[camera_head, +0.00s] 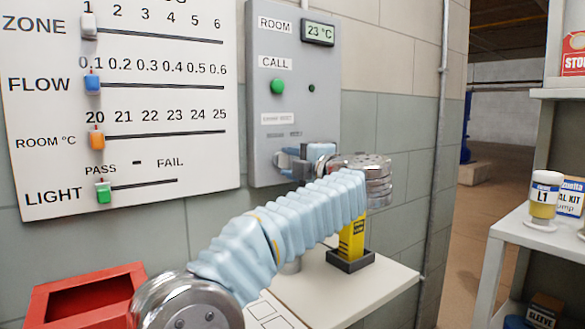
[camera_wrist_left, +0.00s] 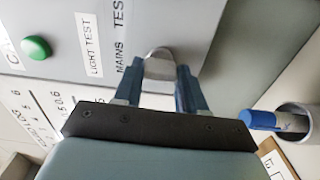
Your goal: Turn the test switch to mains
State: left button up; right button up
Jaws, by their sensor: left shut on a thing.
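The grey panel (camera_head: 262,100) on the wall carries the test switch. In the left wrist view the switch's grey knob (camera_wrist_left: 158,66) stands beside the words MAINS and TEST. My left gripper (camera_head: 285,161) is at the lower part of the panel, and its blue fingers also show in the left wrist view (camera_wrist_left: 157,76). They are shut on the knob, one on each side. In the head view the gripper hides the knob. I cannot tell which word the knob points to. My right gripper is not in view.
A green button (camera_head: 278,86) and a temperature display (camera_head: 318,33) are higher on the panel. A white slider board (camera_head: 140,160) hangs to its left. Below are a red bin (camera_head: 62,290) and a bench (camera_head: 345,294) with a yellow box (camera_head: 352,240). A shelf (camera_head: 530,235) stands at right.

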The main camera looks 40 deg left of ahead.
pick_arm(q)
jog(key=shift+f+n, duration=0.1)
jog(key=shift+n, duration=0.2)
jog(key=o, duration=1.1)
jog(key=shift+c, duration=0.2)
jog(key=shift+d, duration=0.1)
jog(key=b+v, duration=0.1)
jog(key=v, duration=1.2)
jog(key=shift+d, duration=0.3)
jog(key=shift+s, duration=0.1)
